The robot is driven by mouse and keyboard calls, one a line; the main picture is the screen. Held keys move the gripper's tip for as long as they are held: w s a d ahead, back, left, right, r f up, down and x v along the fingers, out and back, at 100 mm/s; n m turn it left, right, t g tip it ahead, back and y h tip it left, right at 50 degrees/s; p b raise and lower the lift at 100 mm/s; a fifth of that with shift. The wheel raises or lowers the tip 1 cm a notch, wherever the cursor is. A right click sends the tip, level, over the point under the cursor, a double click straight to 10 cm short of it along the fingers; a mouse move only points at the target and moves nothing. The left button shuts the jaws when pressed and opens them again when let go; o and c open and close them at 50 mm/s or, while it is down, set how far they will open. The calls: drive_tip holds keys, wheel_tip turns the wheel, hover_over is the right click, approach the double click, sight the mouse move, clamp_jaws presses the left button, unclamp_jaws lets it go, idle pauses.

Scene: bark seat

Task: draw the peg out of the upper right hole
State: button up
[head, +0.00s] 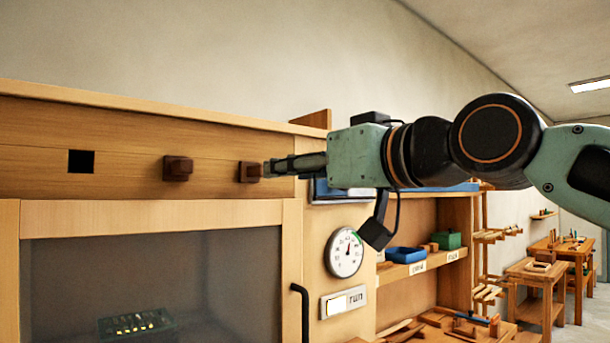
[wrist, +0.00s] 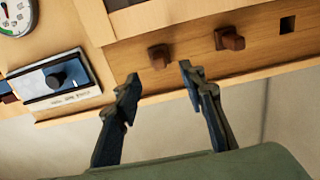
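A wooden board (head: 120,185) runs along the top of the cabinet. The right-hand dark brown peg (head: 250,171) sticks out of it near its right end. Another dark peg (head: 177,168) sits to its left, and an empty square hole (head: 80,161) is further left. My gripper (head: 269,169) reaches in from the right, its tips close by the right-hand peg. In the wrist view, which appears turned over, my open gripper (wrist: 160,74) has this peg (wrist: 159,56) just beyond and between its fingertips, with visible gaps. Where the peg enters the board is partly hidden.
Below the board is a dark glass pane (head: 150,270) with a black handle (head: 300,310). A round gauge (head: 345,252) and a switch plate (head: 343,302) are to its right. Shelves with a blue bin (head: 405,254) stand behind my arm.

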sight(260, 172)
drive_tip(key=shift+r+p+x, duration=0.15)
drive_tip(key=shift+p+x, duration=0.75)
drive_tip(key=shift+x, duration=1.85)
drive_tip(key=shift+r+p+x, duration=0.1)
drive_tip(key=shift+p+x, duration=0.75)
drive_tip(key=shift+x, duration=1.9)
drive_tip(key=shift+w+d, duration=0.1)
drive_tip(key=shift+d, duration=0.05)
drive_tip(key=c, duration=0.7)
drive_tip(key=shift+s+d, duration=0.1)
drive_tip(key=shift+s, duration=0.1)
drive_tip(key=shift+c, duration=1.4)
drive_tip(key=shift+w, duration=0.15)
clamp_jaws()
